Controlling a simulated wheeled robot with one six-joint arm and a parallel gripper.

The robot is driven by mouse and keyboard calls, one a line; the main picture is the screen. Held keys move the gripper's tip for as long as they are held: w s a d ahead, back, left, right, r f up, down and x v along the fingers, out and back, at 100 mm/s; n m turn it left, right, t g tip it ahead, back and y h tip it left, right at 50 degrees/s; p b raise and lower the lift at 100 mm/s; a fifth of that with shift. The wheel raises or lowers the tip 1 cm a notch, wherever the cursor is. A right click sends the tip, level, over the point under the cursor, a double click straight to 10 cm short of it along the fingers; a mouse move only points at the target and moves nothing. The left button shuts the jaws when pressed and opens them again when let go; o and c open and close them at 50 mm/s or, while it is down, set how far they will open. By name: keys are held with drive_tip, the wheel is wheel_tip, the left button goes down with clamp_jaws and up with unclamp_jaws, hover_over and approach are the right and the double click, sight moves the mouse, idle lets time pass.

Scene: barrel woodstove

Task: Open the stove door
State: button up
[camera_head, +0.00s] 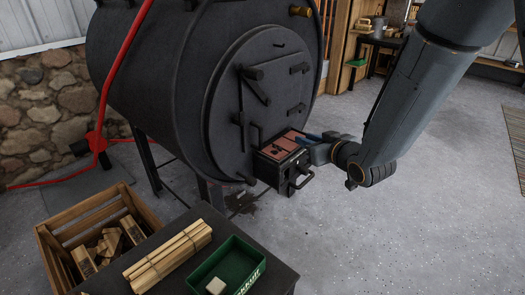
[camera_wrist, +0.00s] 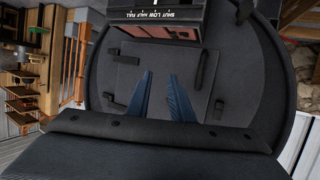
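The black barrel stove (camera_head: 150,65) has a round front plate with a flat door (camera_head: 278,92) that looks shut. A dark latch handle (camera_head: 256,88) is on the door's left side, and two hinge-like bars are on its right. My gripper (camera_head: 305,138) is low in front of the door's lower right, close beside the ash box. In the wrist view my gripper (camera_wrist: 160,74) shows two blue fingers apart with nothing between them, in front of the door (camera_wrist: 160,60). Contact with the stove cannot be told.
An ash box (camera_head: 282,160) with a front handle and reddish top juts out below the door. A black table (camera_head: 255,280) with bundled sticks (camera_head: 168,256) and a green tray (camera_head: 228,270) stands in front. A wooden crate (camera_head: 85,215) holds wood.

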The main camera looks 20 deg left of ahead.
sight(262, 136)
drive_tip(key=shift+w+a+f+n+g+y+b, duration=0.1)
drive_tip(key=shift+w+a+f+n+y+b, duration=0.6)
drive_tip(key=shift+a, duration=1.9)
drive_tip(key=shift+w+a+f+n+g+y+b, duration=0.1)
drive_tip(key=shift+a+f+y+b, duration=0.15)
drive_tip(key=shift+a+y+b, duration=1.65)
drive_tip(key=shift+w+a+f+n+g+y+b, duration=0.1)
drive_tip(key=shift+w+a+f+n+b, duration=0.35)
drive_tip(key=shift+a, duration=2.85)
clamp_jaws()
